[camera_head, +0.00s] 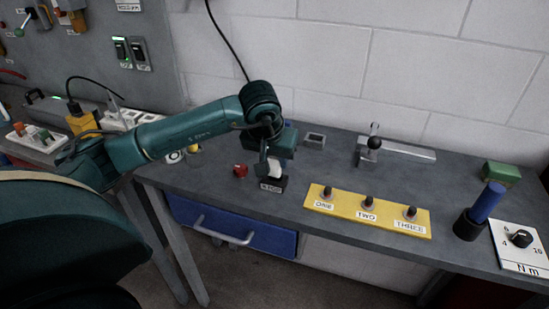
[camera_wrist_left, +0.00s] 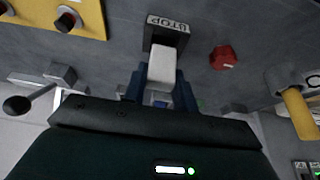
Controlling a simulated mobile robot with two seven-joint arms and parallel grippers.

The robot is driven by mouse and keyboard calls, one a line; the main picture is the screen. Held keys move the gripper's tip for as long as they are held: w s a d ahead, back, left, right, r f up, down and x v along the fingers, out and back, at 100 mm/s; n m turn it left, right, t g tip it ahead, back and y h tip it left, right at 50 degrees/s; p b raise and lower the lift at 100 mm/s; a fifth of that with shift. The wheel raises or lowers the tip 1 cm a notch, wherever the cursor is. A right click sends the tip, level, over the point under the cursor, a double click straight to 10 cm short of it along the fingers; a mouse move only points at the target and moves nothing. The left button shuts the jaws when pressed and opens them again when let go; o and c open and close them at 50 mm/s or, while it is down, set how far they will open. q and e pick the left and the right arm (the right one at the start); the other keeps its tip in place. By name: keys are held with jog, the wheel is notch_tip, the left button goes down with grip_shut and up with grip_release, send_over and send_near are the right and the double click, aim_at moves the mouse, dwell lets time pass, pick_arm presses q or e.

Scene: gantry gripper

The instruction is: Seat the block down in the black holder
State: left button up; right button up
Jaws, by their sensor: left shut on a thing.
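The pale grey-white block (camera_head: 275,172) is held below my left gripper (camera_head: 270,163) in the head view. The small black holder (camera_head: 273,185), with a white label on its front, sits on the grey bench directly below the block. In the left wrist view the block (camera_wrist_left: 162,65) stands between the two blue fingers of my left gripper (camera_wrist_left: 160,80), which is shut on it. Its far end overlaps the black holder (camera_wrist_left: 168,36). I cannot tell how far the block is inside the holder. My right gripper is not in view.
A red knob (camera_head: 240,170) is left of the holder. A yellow panel (camera_head: 368,211) with three dark knobs lies to the right. A grey metal bar with a lever (camera_head: 395,150) is behind. A blue cylinder in a black cup (camera_head: 484,207) stands far right.

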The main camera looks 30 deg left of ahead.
aim_at(273, 163)
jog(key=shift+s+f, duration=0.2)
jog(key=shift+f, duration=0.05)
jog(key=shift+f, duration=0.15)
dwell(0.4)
pick_arm(q)
jog(key=shift+f+b, duration=0.45)
jog(key=shift+b, duration=0.2)
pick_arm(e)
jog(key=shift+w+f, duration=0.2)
pick_arm(q)
jog(key=shift+f+b, duration=1.1)
jog(key=shift+f, duration=0.05)
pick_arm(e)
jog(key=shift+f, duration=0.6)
pick_arm(q)
jog(key=o, duration=1)
jog(key=shift+r, duration=0.1)
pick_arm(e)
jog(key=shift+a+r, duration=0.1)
pick_arm(q)
jog(key=shift+o, duration=0.2)
jog(key=v, duration=1.3)
jog(key=shift+s, duration=0.15)
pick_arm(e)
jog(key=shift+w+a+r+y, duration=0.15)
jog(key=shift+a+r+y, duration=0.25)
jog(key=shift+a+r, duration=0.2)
